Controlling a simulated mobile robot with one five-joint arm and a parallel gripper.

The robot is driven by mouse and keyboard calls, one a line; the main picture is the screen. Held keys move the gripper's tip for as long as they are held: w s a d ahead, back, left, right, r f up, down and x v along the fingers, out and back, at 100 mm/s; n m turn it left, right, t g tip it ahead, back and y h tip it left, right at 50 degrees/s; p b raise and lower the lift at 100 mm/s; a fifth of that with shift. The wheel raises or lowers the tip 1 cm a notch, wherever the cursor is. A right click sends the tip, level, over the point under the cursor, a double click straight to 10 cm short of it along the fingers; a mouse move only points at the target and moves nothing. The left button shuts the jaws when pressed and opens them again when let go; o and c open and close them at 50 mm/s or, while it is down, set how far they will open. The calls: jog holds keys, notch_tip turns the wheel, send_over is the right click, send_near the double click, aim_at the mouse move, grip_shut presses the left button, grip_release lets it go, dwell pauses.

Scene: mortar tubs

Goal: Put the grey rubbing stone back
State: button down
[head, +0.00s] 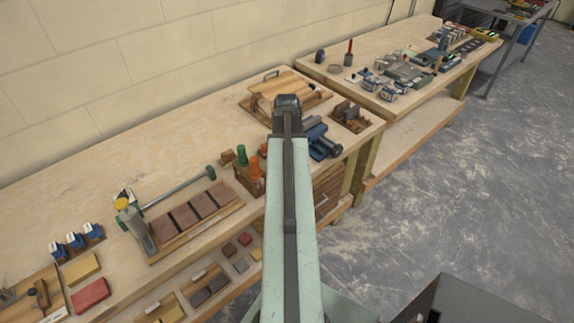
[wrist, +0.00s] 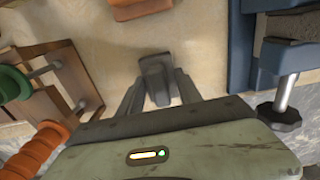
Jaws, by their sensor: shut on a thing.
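My gripper (wrist: 157,92) shows in the wrist view with its two grey fingers shut on a small grey block, the grey rubbing stone (wrist: 155,68). The stone sits between the fingertips, over or on the pale bench top; I cannot tell if it touches the wood. In the head view my arm reaches over the bench, and its end hides the fingers and the stone. On the lower shelf in the head view, a wooden tray (head: 188,292) holds dark grey blocks (head: 209,288).
A blue vise (head: 322,140) stands right of my gripper, also in the wrist view (wrist: 245,55). A wooden rack (head: 247,182) with green and orange-handled tools is left. A wooden board (head: 283,88) lies behind. Bare bench top (head: 170,150) is free to the left.

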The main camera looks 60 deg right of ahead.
jog(key=shift+f, duration=0.15)
jog(key=c, duration=0.8)
grip_release()
jog(key=shift+s, duration=0.1)
notch_tip(320, 180, up, 12)
jog(key=p, duration=1.2)
jog(key=shift+r, duration=0.2)
